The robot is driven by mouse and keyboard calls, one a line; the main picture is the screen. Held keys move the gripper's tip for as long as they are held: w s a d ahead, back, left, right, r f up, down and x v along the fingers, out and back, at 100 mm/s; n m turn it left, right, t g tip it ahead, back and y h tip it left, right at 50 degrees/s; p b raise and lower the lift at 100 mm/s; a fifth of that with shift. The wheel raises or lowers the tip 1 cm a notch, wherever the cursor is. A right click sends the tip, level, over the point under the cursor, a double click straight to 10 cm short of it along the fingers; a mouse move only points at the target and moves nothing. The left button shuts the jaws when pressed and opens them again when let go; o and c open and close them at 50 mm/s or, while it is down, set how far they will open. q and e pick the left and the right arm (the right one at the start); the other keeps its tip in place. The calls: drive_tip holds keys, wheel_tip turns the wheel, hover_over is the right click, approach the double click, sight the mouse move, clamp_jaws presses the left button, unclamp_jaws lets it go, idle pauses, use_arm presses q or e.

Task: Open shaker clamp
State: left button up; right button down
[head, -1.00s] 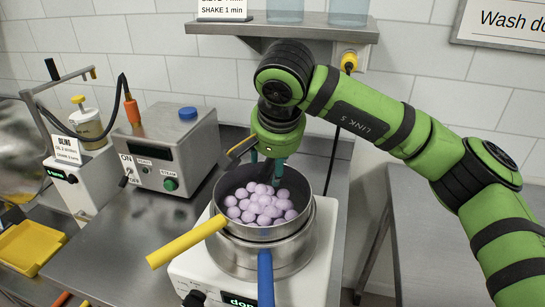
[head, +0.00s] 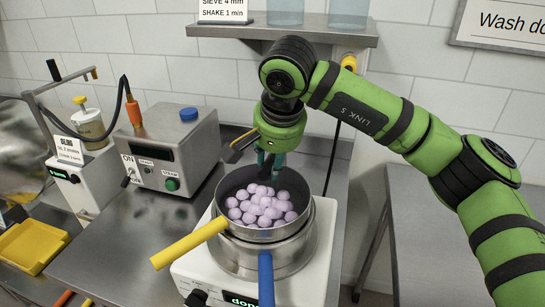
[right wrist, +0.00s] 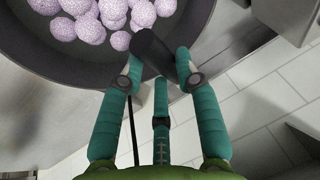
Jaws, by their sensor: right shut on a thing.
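The shaker (head: 200,268) is a white machine at bottom centre with a lit green display. On it stand a steel sieve pan with a blue handle (head: 265,278) and, on top, a dark-walled pan (head: 230,187) with a yellow handle (head: 190,243), holding lilac balls (head: 262,208). My right gripper (head: 271,163) is at the far rim of the upper pan. In the right wrist view its teal fingertips (right wrist: 160,72) are shut on a dark bar, seemingly the clamp lever (right wrist: 152,48), which reaches over the rim. The clamp's base is hidden. My left gripper is out of view.
A steel control box (head: 170,150) with a green button and orange probe stands left of the shaker on the steel table. A yellow tray (head: 38,245) lies at far left. A wall shelf (head: 290,30) hangs above my right gripper. The side table at right is clear.

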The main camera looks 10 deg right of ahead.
sight(271, 159)
drive_tip(key=r+g+p, duration=0.1)
drive_tip(key=p, duration=0.1)
drive_tip(key=w+r+g+y+p, duration=0.1)
drive_tip(key=g+p, duration=0.1)
drive_tip(key=p, duration=0.1)
drive_tip(key=r+g+p, duration=0.1)
drive_tip(key=p, duration=0.2)
drive_tip(key=shift+w+d+r+m+g+y, duration=0.3)
drive_tip(key=shift+w+d+y, duration=0.05)
drive_tip(key=shift+d+y, duration=0.05)
use_arm(q)
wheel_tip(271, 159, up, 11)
drive_tip(key=p, duration=0.2)
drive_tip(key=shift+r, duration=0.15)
use_arm(e)
drive_tip(key=shift+w+d+r+g, duration=0.1)
drive_tip(key=shift+w+g, duration=0.2)
drive_tip(key=shift+g, duration=0.2)
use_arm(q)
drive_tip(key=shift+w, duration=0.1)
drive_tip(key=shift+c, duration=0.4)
